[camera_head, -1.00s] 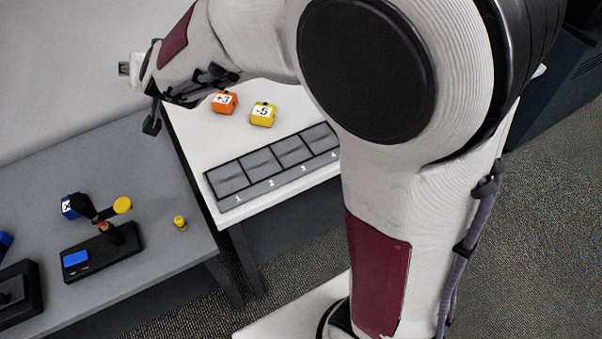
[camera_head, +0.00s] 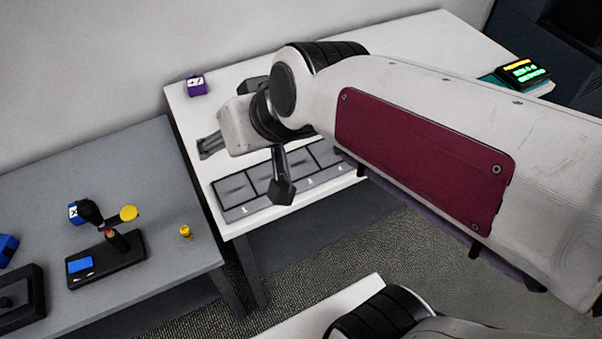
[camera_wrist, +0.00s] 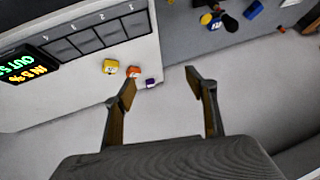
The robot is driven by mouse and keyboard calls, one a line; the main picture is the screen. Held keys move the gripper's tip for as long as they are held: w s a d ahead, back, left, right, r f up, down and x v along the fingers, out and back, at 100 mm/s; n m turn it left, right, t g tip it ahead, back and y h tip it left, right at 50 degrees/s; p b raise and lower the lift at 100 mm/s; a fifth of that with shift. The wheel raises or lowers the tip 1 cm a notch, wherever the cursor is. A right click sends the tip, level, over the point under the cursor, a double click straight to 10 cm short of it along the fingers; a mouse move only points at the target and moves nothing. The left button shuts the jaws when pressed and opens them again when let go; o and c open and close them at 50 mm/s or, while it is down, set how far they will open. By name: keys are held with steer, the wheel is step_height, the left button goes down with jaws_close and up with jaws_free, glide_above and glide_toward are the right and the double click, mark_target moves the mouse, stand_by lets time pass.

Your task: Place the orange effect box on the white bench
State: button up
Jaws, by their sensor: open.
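The orange effect box (camera_wrist: 133,71) stands on the white bench (camera_wrist: 143,52) near its edge in the wrist view, between a yellow box (camera_wrist: 110,66) and a purple box (camera_wrist: 150,83). My arm hides the orange and yellow boxes in the head view. The white bench also shows there (camera_head: 430,37), and the purple box (camera_head: 195,86) stands at its back left corner. My gripper (camera_wrist: 161,81) is open, with nothing between its fingers. In the head view my wrist is over the left part of the bench.
A tray of numbered slots (camera_head: 236,189) runs along the bench's front edge; the visible slots are empty. A lit display (camera_head: 524,72) stands at the right. The grey table (camera_head: 165,215) holds a blue box (camera_head: 77,211), a black device (camera_head: 110,262) and a small yellow piece (camera_head: 185,232).

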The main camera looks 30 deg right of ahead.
steer(key=s+d+f+g+h, duration=0.2)
steer(key=s+d, duration=0.4)
steer(key=s, duration=0.5)
steer(key=shift+s+d+f, duration=0.35)
steer(key=shift+d+f, duration=0.05)
steer(key=shift+f, duration=0.25)
